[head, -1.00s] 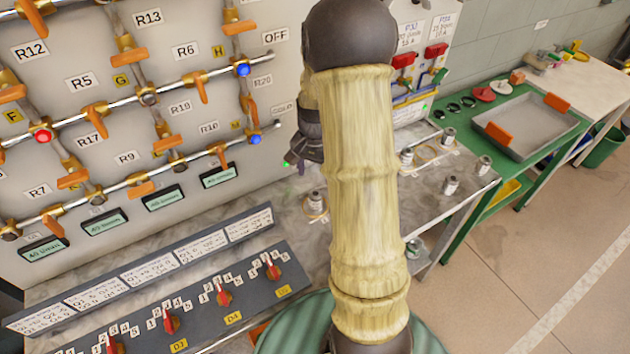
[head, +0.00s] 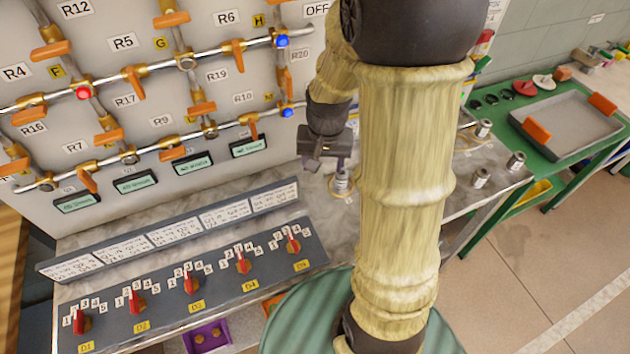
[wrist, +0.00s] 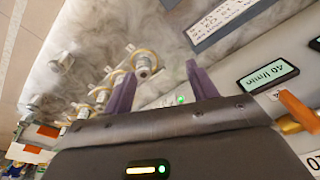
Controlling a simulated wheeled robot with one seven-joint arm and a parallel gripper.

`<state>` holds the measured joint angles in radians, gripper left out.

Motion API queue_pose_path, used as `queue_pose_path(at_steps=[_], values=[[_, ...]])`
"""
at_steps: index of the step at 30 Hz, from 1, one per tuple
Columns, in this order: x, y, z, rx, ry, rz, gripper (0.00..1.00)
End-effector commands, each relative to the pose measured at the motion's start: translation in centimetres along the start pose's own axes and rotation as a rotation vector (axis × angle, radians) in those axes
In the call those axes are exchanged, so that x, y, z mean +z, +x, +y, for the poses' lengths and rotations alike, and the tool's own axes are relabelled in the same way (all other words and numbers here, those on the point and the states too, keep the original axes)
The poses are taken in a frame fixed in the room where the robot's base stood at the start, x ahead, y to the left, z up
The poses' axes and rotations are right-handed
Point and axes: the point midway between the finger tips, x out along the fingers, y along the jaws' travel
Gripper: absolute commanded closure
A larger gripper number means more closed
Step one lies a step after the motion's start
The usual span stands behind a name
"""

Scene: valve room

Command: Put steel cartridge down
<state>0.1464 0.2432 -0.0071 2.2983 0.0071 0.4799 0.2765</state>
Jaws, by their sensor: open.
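My gripper (head: 335,158) is over the marble bench, in front of the valve panel. In the wrist view its two purple fingers (wrist: 160,68) are spread apart with nothing between them. A steel cartridge (head: 342,182) stands upright on the bench, on or in a tan ring, just below my gripper in the head view. In the wrist view a cartridge in a ring (wrist: 143,66) shows just beyond the left fingertip, apart from the jaws. More steel cartridges (head: 483,128) (head: 480,178) (head: 515,162) stand farther right on the bench. My arm hides part of the bench.
The valve panel (head: 215,75) with pipes and orange handles rises behind my gripper. A sloped console (head: 200,265) with red knobs fills the front left. A green table (head: 500,120) with a grey tray (head: 565,125) stands at the right. Bare bench shows left of the ringed cartridge.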

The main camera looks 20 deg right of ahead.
Motion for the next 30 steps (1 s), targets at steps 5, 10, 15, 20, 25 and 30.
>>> queue_pose_path(at_steps=[5,10,15,20,25,30], values=[[6.0,-2.4,-1.8,-0.031,-0.303,0.075,0.42],[8.4,-3.0,-2.1,-0.041,-0.431,0.107,0.42],[8.4,-3.0,-2.1,-0.041,-0.438,0.108,0.42],[8.4,-3.0,-2.1,-0.041,-0.436,0.107,0.42],[8.4,-3.0,-2.1,-0.041,-0.436,0.107,0.42],[8.4,-3.0,-2.1,-0.041,-0.436,0.107,0.42]])
